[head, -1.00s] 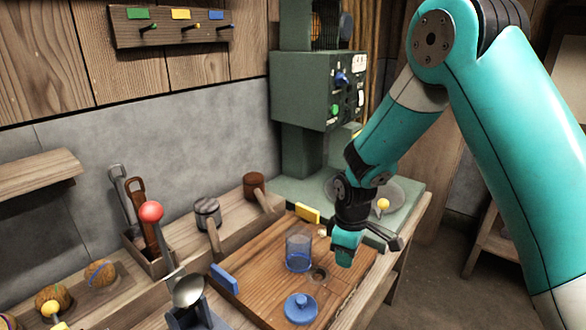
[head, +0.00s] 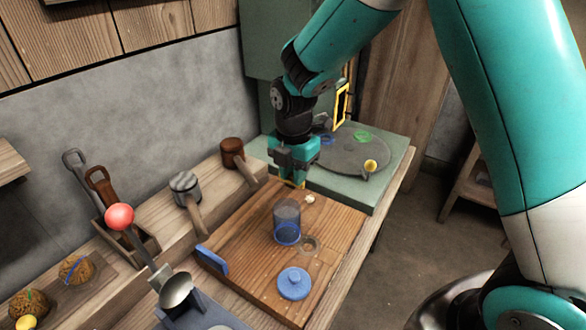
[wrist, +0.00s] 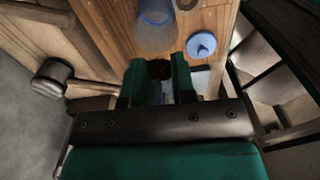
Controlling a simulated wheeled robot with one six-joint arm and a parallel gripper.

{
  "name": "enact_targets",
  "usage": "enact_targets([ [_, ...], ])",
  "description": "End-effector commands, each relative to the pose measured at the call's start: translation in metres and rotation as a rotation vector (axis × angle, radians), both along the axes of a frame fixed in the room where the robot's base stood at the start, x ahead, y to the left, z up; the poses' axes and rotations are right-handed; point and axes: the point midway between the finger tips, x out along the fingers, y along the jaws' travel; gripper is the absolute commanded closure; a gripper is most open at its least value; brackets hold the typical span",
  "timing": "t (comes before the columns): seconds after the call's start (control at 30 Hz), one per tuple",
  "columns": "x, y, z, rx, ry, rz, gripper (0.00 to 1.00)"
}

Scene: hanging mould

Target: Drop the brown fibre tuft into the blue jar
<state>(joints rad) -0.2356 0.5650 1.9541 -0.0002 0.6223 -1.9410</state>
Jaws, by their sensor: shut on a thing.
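The blue jar (head: 287,222) is clear, open-topped and upright on the wooden board; in the wrist view (wrist: 155,18) it lies just beyond my fingertips. My gripper (head: 292,178) is above the far part of the board, behind the jar in the head view. In the wrist view its teal fingers (wrist: 157,68) are shut on the brown fibre tuft (wrist: 158,69), a dark brown clump between the tips. The tuft is hidden in the head view. The blue lid (head: 294,284) with a knob lies apart from the jar, nearer the front; it also shows in the wrist view (wrist: 201,44).
A round hole ring (head: 309,244) and a small pale lump (head: 310,199) are beside the jar. A blue block (head: 212,259) stands at the board's left edge. Mallets (head: 187,190) rest on the ledge left. A red-knobbed lever (head: 120,217) and ladle (head: 175,290) are front left.

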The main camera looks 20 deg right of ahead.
Motion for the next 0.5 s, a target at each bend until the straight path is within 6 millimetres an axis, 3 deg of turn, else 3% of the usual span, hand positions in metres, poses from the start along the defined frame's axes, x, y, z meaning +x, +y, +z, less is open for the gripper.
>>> enact_targets([
  [0.03, 0.0, 0.0, -0.013, -0.001, 0.001, -0.001, 0.97],
  [0.2, 0.0, 0.0, -0.028, 0.0, 0.0, -0.001, 0.97],
  [0.5, 0.0, 0.0, -0.028, 0.0, 0.0, -0.002, 0.97],
])
